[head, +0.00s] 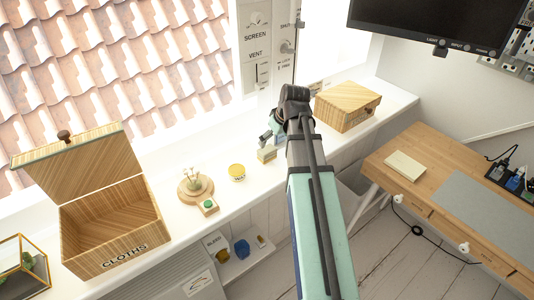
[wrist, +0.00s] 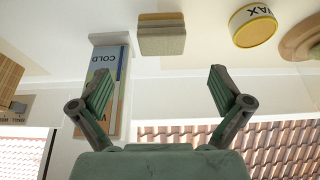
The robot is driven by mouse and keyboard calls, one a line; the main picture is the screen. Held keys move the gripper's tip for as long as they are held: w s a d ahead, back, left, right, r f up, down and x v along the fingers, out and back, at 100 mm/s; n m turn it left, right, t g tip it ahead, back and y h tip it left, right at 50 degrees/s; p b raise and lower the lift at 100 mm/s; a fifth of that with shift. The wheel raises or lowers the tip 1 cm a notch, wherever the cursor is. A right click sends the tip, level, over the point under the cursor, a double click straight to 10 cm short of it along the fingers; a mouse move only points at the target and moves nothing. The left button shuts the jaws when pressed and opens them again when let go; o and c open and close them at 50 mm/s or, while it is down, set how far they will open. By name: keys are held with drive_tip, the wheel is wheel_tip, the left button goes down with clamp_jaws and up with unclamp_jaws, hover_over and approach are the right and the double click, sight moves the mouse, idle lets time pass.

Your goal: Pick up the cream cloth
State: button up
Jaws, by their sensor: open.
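A flat cream piece (head: 405,166), which looks like a folded cloth or a pad, lies on the wooden desk at right in the head view. A small beige block (head: 267,155) with a tan layer sits on the white sill; I cannot tell whether it is folded cloth. It also shows in the wrist view (wrist: 162,38), ahead of and between my fingers. My gripper (head: 268,137) is just behind this block in the head view, apart from it. In the wrist view my gripper (wrist: 162,82) is open, with nothing between the fingers.
An open wooden box marked CLOTHS (head: 115,225) stands at left on the sill (head: 225,205). A yellow wax tin (head: 237,173) and a round wooden stand (head: 194,186) are left of the block. A closed wooden box (head: 346,106) is at right. A panel marked COLD (wrist: 108,80) stands beside my gripper.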

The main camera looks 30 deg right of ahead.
sight(268, 150)
drive_tip(key=shift+p+x, duration=1.1)
drive_tip(key=shift+x, duration=3.8)
drive_tip(key=shift+a, duration=0.1)
drive_tip(key=c, duration=1.2)
drive_tip(key=shift+r, duration=0.1)
